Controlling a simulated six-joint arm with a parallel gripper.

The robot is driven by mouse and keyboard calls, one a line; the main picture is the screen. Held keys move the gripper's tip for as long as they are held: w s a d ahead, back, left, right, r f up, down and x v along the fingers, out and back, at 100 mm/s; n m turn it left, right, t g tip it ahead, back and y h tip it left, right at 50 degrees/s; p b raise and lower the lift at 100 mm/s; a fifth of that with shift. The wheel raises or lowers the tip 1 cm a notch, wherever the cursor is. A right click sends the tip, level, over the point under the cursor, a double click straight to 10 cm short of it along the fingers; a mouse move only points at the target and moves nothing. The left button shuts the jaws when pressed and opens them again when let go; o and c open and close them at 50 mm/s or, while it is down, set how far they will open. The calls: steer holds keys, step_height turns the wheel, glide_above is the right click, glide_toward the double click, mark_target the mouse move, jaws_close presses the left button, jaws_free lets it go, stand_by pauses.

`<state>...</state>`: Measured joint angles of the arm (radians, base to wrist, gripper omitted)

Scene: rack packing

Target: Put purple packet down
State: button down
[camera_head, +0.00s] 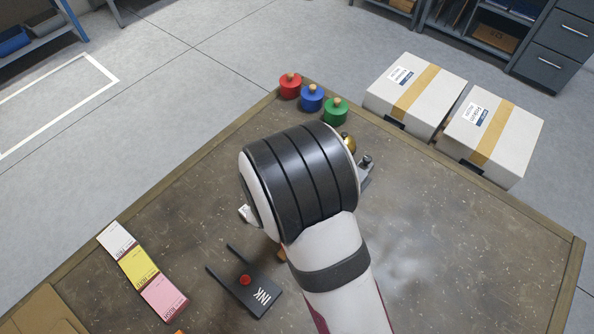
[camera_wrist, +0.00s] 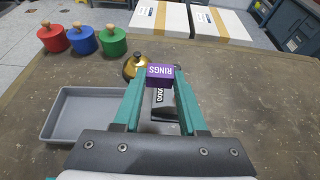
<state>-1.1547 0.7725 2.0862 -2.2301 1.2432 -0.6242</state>
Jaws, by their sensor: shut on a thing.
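The purple packet (camera_wrist: 160,83) has white lettering reading RINGS. In the wrist view it sits between the tips of the teal fingers of my gripper (camera_wrist: 160,74), which is shut on it. A dark object with white digits (camera_wrist: 160,97) shows beyond and below the packet, between the fingers. I cannot tell whether the packet touches it or any surface. In the head view my arm hides the gripper and the packet.
A grey tray (camera_wrist: 58,130) lies left of the fingers, with a brass knob (camera_wrist: 130,67) near it. Red (camera_wrist: 52,40), blue (camera_wrist: 83,41) and green (camera_wrist: 112,42) pots stand behind. The table's right side is clear.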

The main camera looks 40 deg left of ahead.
steer(key=w+a, duration=0.1)
steer(key=w, duration=0.4)
steer(key=shift+n+y, duration=0.4)
steer(key=s+a+f, duration=0.1)
steer(key=a+f, duration=0.1)
steer(key=a, duration=0.1)
steer(key=s+a+f, duration=0.1)
steer(key=a+f, duration=0.1)
steer(key=a, duration=0.1)
steer(key=s+a+f, duration=0.1)
steer(key=a+f, duration=0.1)
steer(key=a, duration=0.2)
steer(key=shift+s, duration=0.35)
steer(key=shift+s+a+f, duration=0.1)
steer(key=shift+a+f, duration=0.15)
steer(key=shift+f, duration=0.85)
steer(key=shift+s+a+f, duration=0.1)
steer(key=shift+a+f, duration=0.1)
steer(key=shift+f, duration=0.9)
steer(key=shift+c, duration=2.3)
jaws_free()
steer(key=shift+f, duration=0.1)
